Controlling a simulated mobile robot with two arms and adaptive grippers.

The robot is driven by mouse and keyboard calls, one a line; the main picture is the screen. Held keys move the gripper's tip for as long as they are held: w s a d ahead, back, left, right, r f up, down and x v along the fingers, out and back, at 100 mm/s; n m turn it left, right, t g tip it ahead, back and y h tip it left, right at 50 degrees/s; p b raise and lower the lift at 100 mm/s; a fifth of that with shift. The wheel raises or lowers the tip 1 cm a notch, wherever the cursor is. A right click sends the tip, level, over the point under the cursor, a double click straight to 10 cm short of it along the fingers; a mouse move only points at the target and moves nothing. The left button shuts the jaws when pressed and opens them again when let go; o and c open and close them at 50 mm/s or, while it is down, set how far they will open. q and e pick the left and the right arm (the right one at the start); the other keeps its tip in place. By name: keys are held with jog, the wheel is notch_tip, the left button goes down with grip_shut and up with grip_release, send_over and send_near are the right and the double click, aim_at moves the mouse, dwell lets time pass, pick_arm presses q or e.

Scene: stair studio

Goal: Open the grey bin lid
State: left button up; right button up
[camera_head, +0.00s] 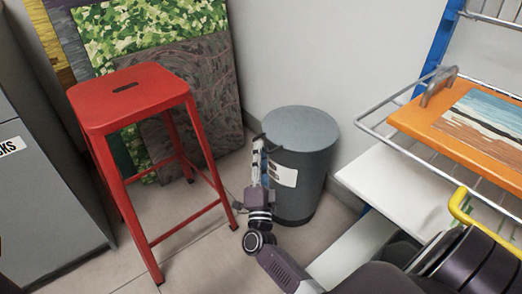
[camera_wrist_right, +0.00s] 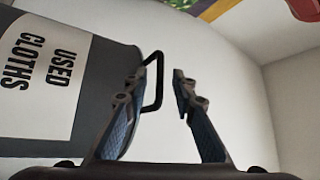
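The grey bin (camera_head: 308,180) stands upright on the floor against the wall, with its round grey lid (camera_head: 300,128) down flat on top. In the right wrist view the bin's label (camera_wrist_right: 42,62) reads "USED CLOTHS", seen sideways. A black loop handle (camera_wrist_right: 159,80) sticks out from the bin's edge. My right gripper (camera_head: 258,148) is at the left side of the bin's rim. In the wrist view the right gripper (camera_wrist_right: 158,85) is open, and the loop appears between its fingertips, nearer the left finger. Contact cannot be told. My left gripper is not in view.
A red stool (camera_head: 128,95) stands left of the bin, with patterned panels (camera_head: 200,90) behind it. A wire rack (camera_head: 375,125) with an orange-framed picture (camera_head: 425,125) is at right, above a white board (camera_head: 400,195). A grey cabinet (camera_head: 40,190) is at far left.

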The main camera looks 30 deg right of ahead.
jog(key=shift+x, duration=1.15)
grip_shut()
jog(key=shift+f, duration=0.1)
